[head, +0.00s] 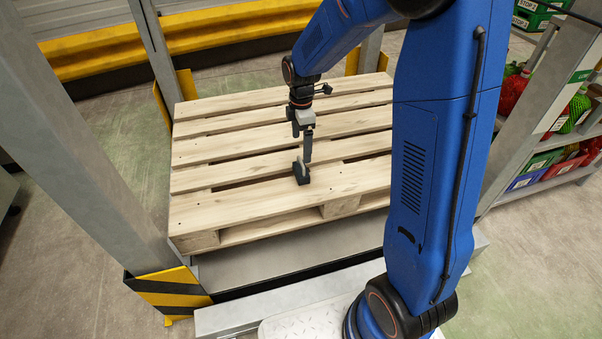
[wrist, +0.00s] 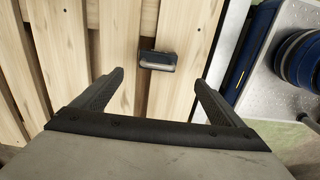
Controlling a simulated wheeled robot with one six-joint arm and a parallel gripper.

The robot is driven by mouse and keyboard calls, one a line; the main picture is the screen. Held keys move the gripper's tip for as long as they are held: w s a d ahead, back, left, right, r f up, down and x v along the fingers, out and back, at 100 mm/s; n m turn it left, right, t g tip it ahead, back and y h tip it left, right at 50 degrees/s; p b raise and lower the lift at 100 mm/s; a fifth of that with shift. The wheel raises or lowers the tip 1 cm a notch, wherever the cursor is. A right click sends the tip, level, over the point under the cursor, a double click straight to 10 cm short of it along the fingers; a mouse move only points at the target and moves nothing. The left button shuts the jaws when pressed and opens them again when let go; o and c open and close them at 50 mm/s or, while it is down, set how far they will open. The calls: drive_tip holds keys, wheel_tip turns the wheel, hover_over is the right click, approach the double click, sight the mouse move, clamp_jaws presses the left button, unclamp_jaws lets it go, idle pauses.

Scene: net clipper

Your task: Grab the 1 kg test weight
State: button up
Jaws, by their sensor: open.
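The test weight (head: 301,173) is a small dark block with a lighter grip bar, standing on a slat of the wooden pallet (head: 230,210) near its front middle. In the wrist view the weight (wrist: 158,60) lies ahead of the fingertips, a little above the gap between them in the picture. My gripper (head: 302,145) is above the pallet, just behind the weight in the head view, pointing down. In the wrist view my gripper (wrist: 157,78) has its two fingers wide apart with nothing between them. The gripper does not appear to touch the weight.
Grey metal posts (head: 85,140) with a yellow-black guard (head: 165,290) stand left of the pallet. A shelf (head: 560,150) with bins and netted produce is on the right. The pallet top around the weight is clear, with gaps between slats.

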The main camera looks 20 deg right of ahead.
sight(301, 162)
wheel_tip(301, 162, down, 8)
drive_tip(key=shift+f, duration=0.1)
drive_tip(key=shift+w+f, duration=0.15)
drive_tip(key=shift+f, duration=1.15)
drive_tip(key=shift+w+f, duration=0.1)
drive_tip(key=shift+f, duration=1.15)
drive_tip(key=c, duration=2.1)
drive_tip(key=shift+r, duration=0.15)
